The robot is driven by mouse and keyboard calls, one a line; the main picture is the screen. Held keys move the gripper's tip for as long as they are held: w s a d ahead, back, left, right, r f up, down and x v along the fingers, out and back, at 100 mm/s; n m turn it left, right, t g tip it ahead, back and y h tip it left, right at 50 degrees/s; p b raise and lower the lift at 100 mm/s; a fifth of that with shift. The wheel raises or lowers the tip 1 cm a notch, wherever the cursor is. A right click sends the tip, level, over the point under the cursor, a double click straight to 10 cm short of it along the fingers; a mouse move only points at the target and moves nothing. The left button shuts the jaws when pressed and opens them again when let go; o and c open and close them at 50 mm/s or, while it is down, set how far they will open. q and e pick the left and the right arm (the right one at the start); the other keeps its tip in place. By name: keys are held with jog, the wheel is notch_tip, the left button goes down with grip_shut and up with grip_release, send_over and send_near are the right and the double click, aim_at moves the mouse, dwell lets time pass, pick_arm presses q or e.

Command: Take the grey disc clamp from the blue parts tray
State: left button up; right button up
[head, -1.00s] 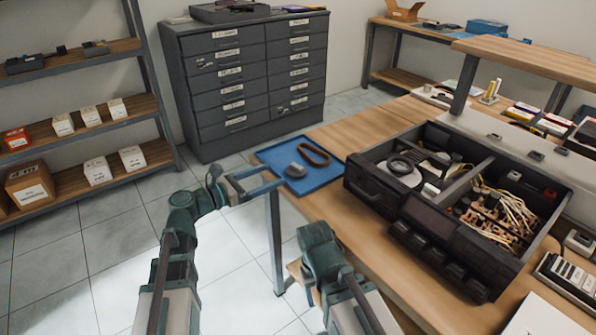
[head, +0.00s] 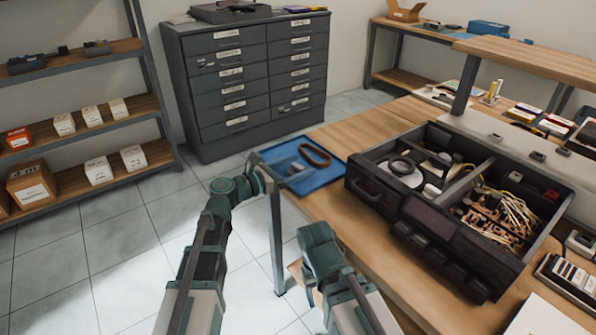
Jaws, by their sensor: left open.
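An opened black hi-fi unit (head: 425,235) with wires and a disc inside stands right of the tray. A raised wooden shelf (head: 535,58) is behind it. A grey drawer cabinet (head: 250,80) stands beyond the tray, and a shelf rack (head: 85,120) is at left.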

pick_arm(q)
grip_shut()
dwell(0.5)
jog(key=shift+w, duration=0.1)
